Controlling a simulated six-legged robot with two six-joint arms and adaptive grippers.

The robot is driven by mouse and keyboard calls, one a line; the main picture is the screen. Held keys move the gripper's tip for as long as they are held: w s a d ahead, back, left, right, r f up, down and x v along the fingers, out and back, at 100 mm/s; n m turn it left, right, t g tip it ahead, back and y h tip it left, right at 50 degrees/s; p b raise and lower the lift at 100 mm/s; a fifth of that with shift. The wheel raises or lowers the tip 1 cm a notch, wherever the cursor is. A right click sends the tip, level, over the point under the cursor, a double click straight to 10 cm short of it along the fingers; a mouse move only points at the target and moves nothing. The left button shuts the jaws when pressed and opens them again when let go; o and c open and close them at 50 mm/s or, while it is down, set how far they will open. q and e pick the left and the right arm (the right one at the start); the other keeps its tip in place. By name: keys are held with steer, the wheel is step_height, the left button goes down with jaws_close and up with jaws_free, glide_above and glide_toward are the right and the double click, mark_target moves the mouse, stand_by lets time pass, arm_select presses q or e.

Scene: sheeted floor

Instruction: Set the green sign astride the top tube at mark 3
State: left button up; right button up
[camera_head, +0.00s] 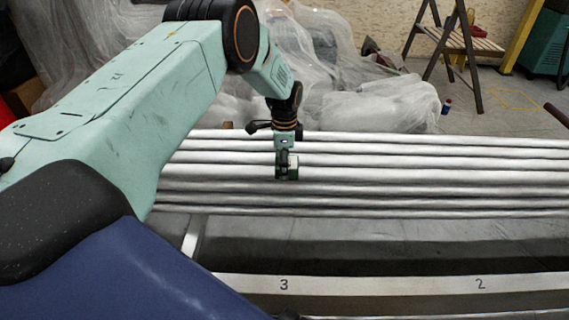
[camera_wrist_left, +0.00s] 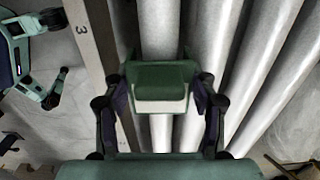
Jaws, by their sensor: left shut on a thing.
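The green sign (camera_head: 292,172) is small and partly hidden by my left gripper (camera_head: 287,166) in the head view. In the left wrist view the sign (camera_wrist_left: 160,76) has a green top and a pale lower face. My left gripper (camera_wrist_left: 160,102) is shut on it, one finger at each side. The sign lies in line over a silver tube (camera_wrist_left: 160,30); I cannot tell whether it touches it. Mark 3 (camera_head: 284,285) is on the pale front rail, nearly straight below the sign in the head view. It also shows in the left wrist view (camera_wrist_left: 81,29). My right gripper is not in view.
Several silver tubes (camera_head: 430,172) lie side by side across the view. Mark 2 (camera_head: 480,283) is farther right on the rail (camera_head: 390,286). Plastic sheeting (camera_head: 370,105) is heaped behind the tubes. A wooden stepladder (camera_head: 460,42) stands at the back right.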

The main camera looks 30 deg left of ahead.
arm_select(q)
steer(key=shift+r, duration=0.2)
steer(key=shift+r+p, duration=0.95)
steer(key=shift+r, duration=0.15)
stand_by(0.5)
steer(key=shift+f+b, duration=0.85)
steer(key=shift+f, duration=0.45)
steer(key=shift+r, duration=0.1)
steer(key=shift+r+p, duration=2.85)
steer(key=shift+r, duration=0.65)
